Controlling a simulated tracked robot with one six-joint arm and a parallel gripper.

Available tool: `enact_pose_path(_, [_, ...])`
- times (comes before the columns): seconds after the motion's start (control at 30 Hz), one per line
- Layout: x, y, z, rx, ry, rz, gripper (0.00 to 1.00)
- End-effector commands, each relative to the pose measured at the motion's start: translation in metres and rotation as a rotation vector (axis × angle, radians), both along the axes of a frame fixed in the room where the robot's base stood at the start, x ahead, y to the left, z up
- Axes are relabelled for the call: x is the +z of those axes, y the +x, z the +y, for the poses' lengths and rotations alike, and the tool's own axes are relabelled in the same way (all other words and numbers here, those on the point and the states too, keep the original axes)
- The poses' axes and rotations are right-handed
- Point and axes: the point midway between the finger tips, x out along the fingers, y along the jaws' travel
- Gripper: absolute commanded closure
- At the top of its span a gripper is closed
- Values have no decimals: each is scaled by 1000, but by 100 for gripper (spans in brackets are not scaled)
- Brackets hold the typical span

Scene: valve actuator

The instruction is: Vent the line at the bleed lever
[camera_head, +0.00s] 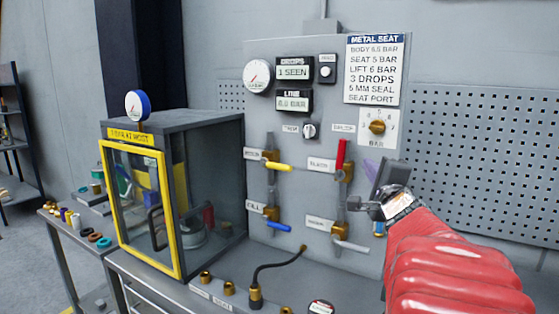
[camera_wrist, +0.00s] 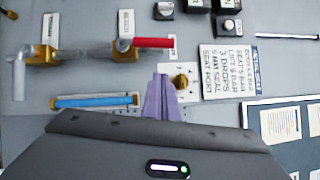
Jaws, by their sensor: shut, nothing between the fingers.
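On the grey panel are several levers with small labels too blurred to read surely, so I cannot tell which is the bleed lever. A red lever (camera_head: 340,153) points up from its brass valve; it also shows in the wrist view (camera_wrist: 155,42). A white lever (camera_head: 350,246) sits below it, slanting right, and shows at the left of the wrist view (camera_wrist: 18,75). A yellow lever (camera_head: 279,167) and a blue lever (camera_head: 278,227) are further left. My gripper (camera_head: 370,166) is shut and empty, right of the red lever; its purple fingers (camera_wrist: 162,97) show in the wrist view.
A brass knob (camera_head: 377,127) with a dial is just above my gripper. Gauges and displays (camera_head: 293,73) are higher up. A yellow-framed glass cabinet (camera_head: 180,190) stands left. A black hose (camera_head: 275,264) crosses the bench. A blue bar (camera_wrist: 95,101) is beside my fingers.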

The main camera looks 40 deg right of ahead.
Motion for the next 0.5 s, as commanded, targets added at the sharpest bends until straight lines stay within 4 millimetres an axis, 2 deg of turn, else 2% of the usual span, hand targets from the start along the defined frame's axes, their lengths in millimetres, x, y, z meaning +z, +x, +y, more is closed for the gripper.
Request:
enact_pose_path(0.3, [-1,-32,23,0,-1,0,100])
enact_pose_path(0.5, [-2,-39,30,2,0,0,100])
